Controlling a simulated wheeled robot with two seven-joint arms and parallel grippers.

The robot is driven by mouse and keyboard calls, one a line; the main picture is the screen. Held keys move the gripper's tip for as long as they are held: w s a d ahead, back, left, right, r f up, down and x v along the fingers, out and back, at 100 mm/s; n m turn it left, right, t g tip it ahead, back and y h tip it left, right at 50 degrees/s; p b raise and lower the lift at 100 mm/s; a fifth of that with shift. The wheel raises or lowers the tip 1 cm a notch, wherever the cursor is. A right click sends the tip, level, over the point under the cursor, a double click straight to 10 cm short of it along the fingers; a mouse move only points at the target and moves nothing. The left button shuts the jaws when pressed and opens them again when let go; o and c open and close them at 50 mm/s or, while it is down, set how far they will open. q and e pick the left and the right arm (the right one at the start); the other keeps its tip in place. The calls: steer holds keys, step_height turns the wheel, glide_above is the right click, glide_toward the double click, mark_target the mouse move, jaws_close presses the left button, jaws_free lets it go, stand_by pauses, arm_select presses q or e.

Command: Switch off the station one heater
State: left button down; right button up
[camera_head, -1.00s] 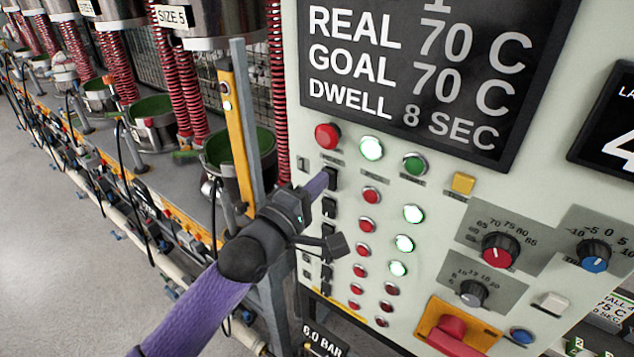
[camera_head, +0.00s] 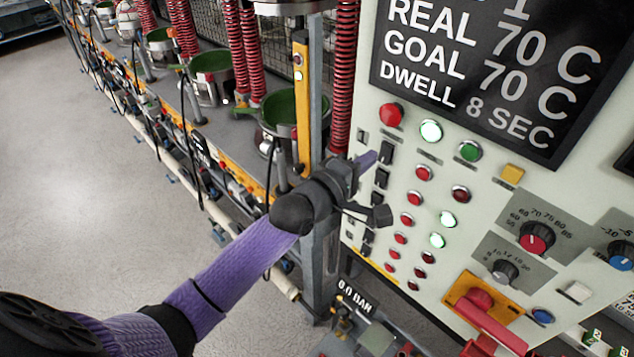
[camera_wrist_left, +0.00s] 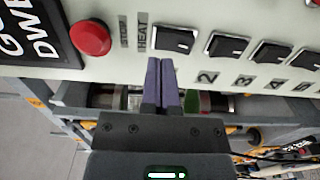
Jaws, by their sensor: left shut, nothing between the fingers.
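The station one heater switch is the top black rocker (camera_head: 387,152) in the column on the pale panel. In the left wrist view this rocker (camera_wrist_left: 174,40) is beside the HEAT label, and its number is hidden behind my fingers. My left gripper (camera_head: 368,160) is shut and empty, its purple fingertips just left of the top rocker. In the left wrist view the closed fingers (camera_wrist_left: 163,68) point at its lower edge; contact cannot be told. The top lamp of the right lamp column (camera_head: 460,194) is dark red. The two lamps below it (camera_head: 447,219) glow white.
More rockers (camera_head: 382,178) run down below the top one, close to my gripper. A red button (camera_head: 391,115) and a lit white button (camera_head: 431,131) sit above. A display (camera_head: 480,70) reads REAL 70 C, GOAL 70 C. Presses with red springs stand to the left.

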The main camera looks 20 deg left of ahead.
arm_select(q)
steer(key=r+v, duration=0.1)
steer(key=v, duration=1)
steer(key=shift+b, duration=0.35)
arm_select(e)
steer(key=shift+s+f, duration=0.15)
steer(key=shift+s, duration=0.3)
arm_select(q)
steer(key=shift+w, duration=0.15)
arm_select(e)
steer(key=shift+a, duration=0.15)
